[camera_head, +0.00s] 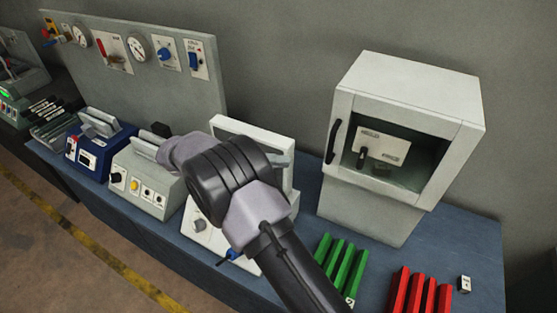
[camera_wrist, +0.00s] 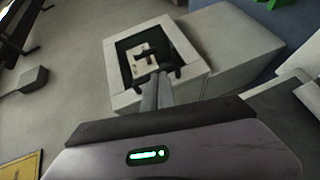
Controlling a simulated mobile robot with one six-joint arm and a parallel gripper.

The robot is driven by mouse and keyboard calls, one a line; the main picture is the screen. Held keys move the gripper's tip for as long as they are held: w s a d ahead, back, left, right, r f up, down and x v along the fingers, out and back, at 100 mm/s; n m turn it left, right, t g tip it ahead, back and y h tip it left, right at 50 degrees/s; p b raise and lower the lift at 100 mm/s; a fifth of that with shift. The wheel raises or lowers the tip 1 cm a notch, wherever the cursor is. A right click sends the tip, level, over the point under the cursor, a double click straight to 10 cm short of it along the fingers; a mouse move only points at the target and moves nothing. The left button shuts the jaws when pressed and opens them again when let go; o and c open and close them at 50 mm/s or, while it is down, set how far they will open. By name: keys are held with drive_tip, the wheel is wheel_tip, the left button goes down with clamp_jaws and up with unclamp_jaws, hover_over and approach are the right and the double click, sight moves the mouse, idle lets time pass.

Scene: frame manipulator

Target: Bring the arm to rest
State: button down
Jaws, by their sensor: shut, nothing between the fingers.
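My gripper (camera_wrist: 158,84) shows in the wrist view with its two grey fingers together and nothing between them. The fingers overlap the front of the white cabinet (camera_wrist: 192,52) in that picture; I cannot tell the gap, but no contact is plain. In the head view my arm (camera_head: 240,185) reaches up from the bottom across the bench, its wrist in front of the white-framed device (camera_head: 236,122). The gripper's fingertips cannot be made out in the head view.
The cabinet (camera_head: 400,85) with a dark handle stands at the bench's right. Green bars (camera_head: 343,265) and red bars (camera_head: 420,292) lie in front of it. A blue device (camera_head: 95,150), a beige device (camera_head: 145,185) and an upright panel (camera_head: 150,85) stand left. Floor at lower left is clear.

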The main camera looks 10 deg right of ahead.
drive_tip(key=s+d+f+g+y+b, duration=0.1)
drive_tip(key=s+d+f+y+b, duration=0.3)
drive_tip(key=s+d+y+b, duration=0.8)
drive_tip(key=s+a+f+m+t+y+b, duration=0.1)
drive_tip(key=s+a+f+t+y+b, duration=0.2)
drive_tip(key=s+f+b, duration=0.2)
drive_tip(key=s+a+f+m+t+y+b, duration=0.2)
drive_tip(key=s+f+b, duration=0.4)
drive_tip(key=s, duration=0.3)
drive_tip(key=shift+s+a+t+y+b, duration=0.45)
drive_tip(key=shift+a+t+b, duration=0.4)
drive_tip(key=shift+a, duration=0.4)
